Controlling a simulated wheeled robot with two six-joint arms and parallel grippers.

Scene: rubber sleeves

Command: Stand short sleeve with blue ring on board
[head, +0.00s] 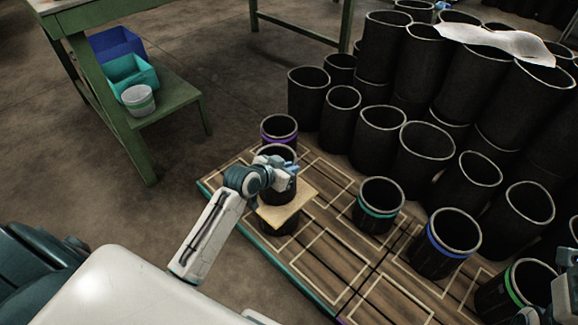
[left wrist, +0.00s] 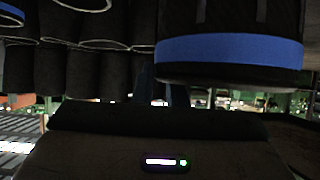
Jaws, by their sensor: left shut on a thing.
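My left gripper (head: 284,178) is shut on the wall of a short black sleeve (head: 279,193), near its upper part. In the left wrist view a sleeve with a blue ring (left wrist: 230,50) fills the upper right. The held sleeve is upright over a square light-wood board (head: 300,202); I cannot tell whether its base touches the board. The board lies on top of another black sleeve (head: 280,222). Most of the held sleeve's ring is hidden by the gripper in the head view.
A purple-ringed sleeve (head: 279,130) stands just behind. Teal-ringed (head: 377,212), blue-ringed (head: 440,262) and green-ringed (head: 515,285) sleeves stand to the right on the marked wooden platform (head: 335,245). Many plain sleeves (head: 378,132) crowd the back right. The platform's front middle is clear.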

